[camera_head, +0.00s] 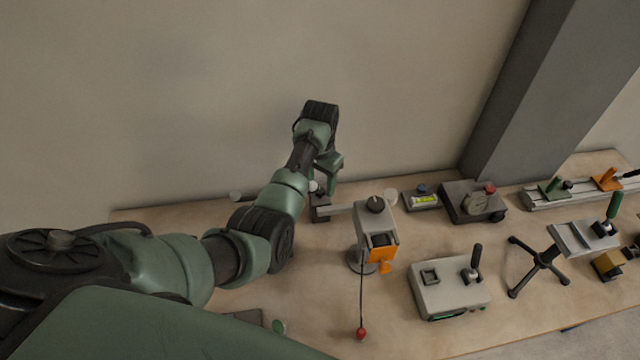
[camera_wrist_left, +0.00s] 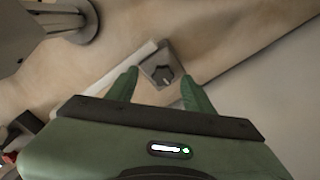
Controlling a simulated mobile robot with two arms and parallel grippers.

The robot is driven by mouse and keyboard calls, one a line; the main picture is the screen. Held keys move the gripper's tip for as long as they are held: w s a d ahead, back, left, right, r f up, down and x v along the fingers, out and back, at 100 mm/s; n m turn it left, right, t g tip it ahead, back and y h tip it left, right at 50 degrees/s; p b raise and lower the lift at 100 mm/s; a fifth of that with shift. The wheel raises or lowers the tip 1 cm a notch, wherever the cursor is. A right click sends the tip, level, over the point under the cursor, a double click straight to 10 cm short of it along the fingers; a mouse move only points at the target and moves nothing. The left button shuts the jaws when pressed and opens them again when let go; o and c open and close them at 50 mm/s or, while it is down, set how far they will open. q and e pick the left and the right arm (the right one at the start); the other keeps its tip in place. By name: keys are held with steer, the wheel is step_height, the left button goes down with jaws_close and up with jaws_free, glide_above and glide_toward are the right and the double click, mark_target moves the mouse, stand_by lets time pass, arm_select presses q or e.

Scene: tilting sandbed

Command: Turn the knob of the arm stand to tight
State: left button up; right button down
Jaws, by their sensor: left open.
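The arm stand (camera_head: 365,226) is a grey upright on a round base, with a light bar reaching left to a small dark block. In the left wrist view that block carries a dark knob (camera_wrist_left: 163,74) with a raised grip. My left gripper (camera_head: 330,184) is above this block at the back of the bench. In the left wrist view its two green fingers (camera_wrist_left: 160,82) are spread, with the knob between them in the picture and no clear contact. The knob is largely hidden by the gripper in the head view. My right gripper is not in view.
On the bench (camera_head: 310,325), a grey box with a black lever (camera_head: 450,286) stands front right of the stand. A level (camera_head: 421,198), a dark device with a red knob (camera_head: 472,201) and a tripod (camera_head: 540,265) are further right. The wall is close behind.

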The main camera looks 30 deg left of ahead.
mark_target(320, 190)
arm_select(q)
steer(key=shift+w+a+f, duration=0.1)
steer(key=shift+w+f, duration=0.05)
steer(key=shift+f, duration=0.45)
steer(key=shift+w+a+f, duration=0.1)
steer(key=shift+w+f, duration=0.05)
steer(key=shift+f, duration=0.75)
steer(key=shift+r, duration=0.1)
steer(key=c, duration=0.9)
jaws_close()
steer(key=m, duration=0.5)
steer(key=shift+a, duration=0.1)
steer(key=m, duration=0.4)
steer(key=shift+m, duration=0.3)
steer(key=m, duration=1)
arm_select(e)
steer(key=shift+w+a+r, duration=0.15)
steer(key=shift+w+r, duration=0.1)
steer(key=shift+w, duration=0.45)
arm_select(q)
steer(key=shift+m, duration=0.3)
